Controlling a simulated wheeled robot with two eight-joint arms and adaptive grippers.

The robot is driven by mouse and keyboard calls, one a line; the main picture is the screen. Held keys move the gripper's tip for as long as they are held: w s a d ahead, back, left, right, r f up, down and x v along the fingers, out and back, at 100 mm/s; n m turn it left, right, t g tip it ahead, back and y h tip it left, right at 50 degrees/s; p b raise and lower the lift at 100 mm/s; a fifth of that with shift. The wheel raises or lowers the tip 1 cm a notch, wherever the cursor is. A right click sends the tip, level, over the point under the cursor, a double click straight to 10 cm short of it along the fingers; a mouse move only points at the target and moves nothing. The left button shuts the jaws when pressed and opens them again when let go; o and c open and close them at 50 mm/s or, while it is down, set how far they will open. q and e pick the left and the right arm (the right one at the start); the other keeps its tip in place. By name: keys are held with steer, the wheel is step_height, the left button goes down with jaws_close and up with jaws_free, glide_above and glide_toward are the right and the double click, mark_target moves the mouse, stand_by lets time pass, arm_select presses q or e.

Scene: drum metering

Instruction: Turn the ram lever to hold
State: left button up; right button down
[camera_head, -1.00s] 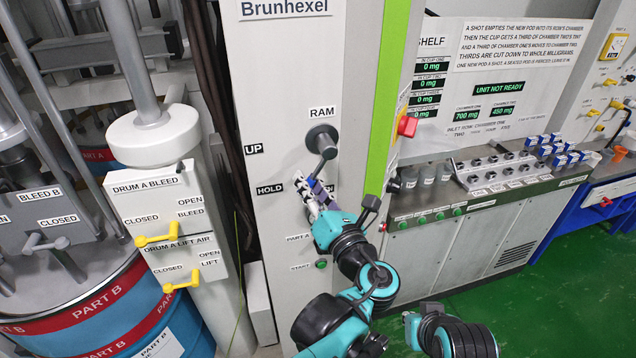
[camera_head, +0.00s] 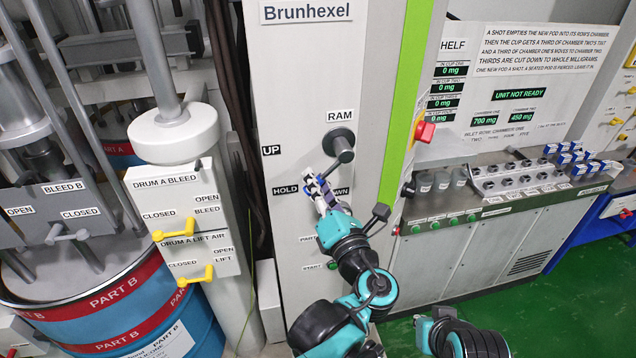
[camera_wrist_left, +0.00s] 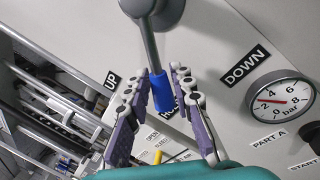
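The ram lever's round grey hub (camera_head: 340,143) sits on the pale panel below the RAM label. Its grey arm slants down and left in the head view, and my left gripper (camera_head: 318,187) hides its end there. In the left wrist view the lever ends in a blue handle (camera_wrist_left: 162,93), lying over the partly hidden HOLD label. My left gripper (camera_wrist_left: 160,82) is open, with one finger on each side of the handle and narrow gaps visible. The HOLD label (camera_head: 286,190) is just left of the gripper, which partly covers the DOWN label (camera_head: 342,191). My right gripper is out of view.
The UP label (camera_head: 271,150) is at upper left. A pressure gauge (camera_wrist_left: 281,101) is right of the handle. Yellow drum A handles (camera_head: 178,228) project at left. A red button (camera_head: 425,131) and a shelf with cups (camera_head: 442,182) stand to the right.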

arm_select(q)
steer(key=o, duration=0.4)
steer(key=shift+w, duration=0.1)
steer(key=v, duration=1.2)
